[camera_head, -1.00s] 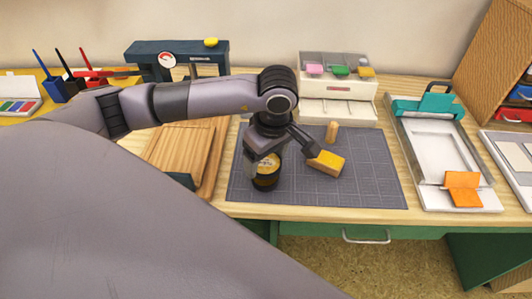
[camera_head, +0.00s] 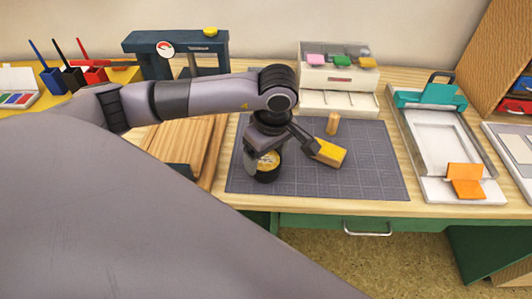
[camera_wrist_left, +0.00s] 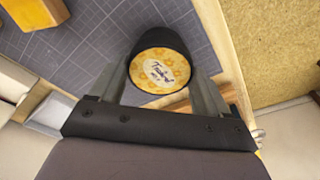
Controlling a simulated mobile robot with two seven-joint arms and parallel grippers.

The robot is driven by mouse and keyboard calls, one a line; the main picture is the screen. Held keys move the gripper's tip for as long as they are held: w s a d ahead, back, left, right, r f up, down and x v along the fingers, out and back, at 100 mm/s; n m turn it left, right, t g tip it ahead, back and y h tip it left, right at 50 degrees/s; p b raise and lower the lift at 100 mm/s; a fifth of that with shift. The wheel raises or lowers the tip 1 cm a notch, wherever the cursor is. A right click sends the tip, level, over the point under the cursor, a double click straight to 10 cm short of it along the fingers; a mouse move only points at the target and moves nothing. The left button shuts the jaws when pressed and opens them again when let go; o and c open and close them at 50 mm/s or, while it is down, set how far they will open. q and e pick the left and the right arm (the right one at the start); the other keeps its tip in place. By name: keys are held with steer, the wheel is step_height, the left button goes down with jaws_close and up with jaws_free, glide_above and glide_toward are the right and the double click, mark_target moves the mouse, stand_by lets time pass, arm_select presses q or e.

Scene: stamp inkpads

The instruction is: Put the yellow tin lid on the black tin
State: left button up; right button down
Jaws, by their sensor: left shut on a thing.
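The yellow tin lid (camera_head: 267,161), round with a patterned yellow top and a pale lettered centre, is at the top of the black tin (camera_head: 265,176) on the grey mat. In the left wrist view the lid (camera_wrist_left: 160,71) lines up with the black tin (camera_wrist_left: 158,38), whose dark side shows beyond it. I cannot tell whether the lid is fully seated. My left gripper (camera_head: 275,158) is shut on the lid, one finger at each side in the left wrist view (camera_wrist_left: 161,88). My right gripper is not in view.
A yellow block (camera_head: 329,152) and a wooden peg (camera_head: 332,123) are on the cutting mat (camera_head: 375,175), right of the tin. A white drawer unit (camera_head: 338,80) stands behind, a white tray (camera_head: 440,140) at right, and a wooden board (camera_head: 185,145) at left. The mat's right part is clear.

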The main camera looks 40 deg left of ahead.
arm_select(q)
steer(key=shift+f+b, duration=1.05)
steer(key=shift+f, duration=0.15)
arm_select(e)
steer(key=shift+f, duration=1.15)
arm_select(q)
steer(key=o, duration=1)
step_height(320, 180, up, 2)
steer(key=shift+d+r, duration=0.1)
steer(key=shift+d, duration=0.05)
steer(key=r, duration=0.4)
steer(key=shift+d, duration=0.3)
steer(key=shift+s+d+r, duration=0.1)
steer(key=shift+s+r, duration=0.05)
steer(key=shift+r, duration=0.35)
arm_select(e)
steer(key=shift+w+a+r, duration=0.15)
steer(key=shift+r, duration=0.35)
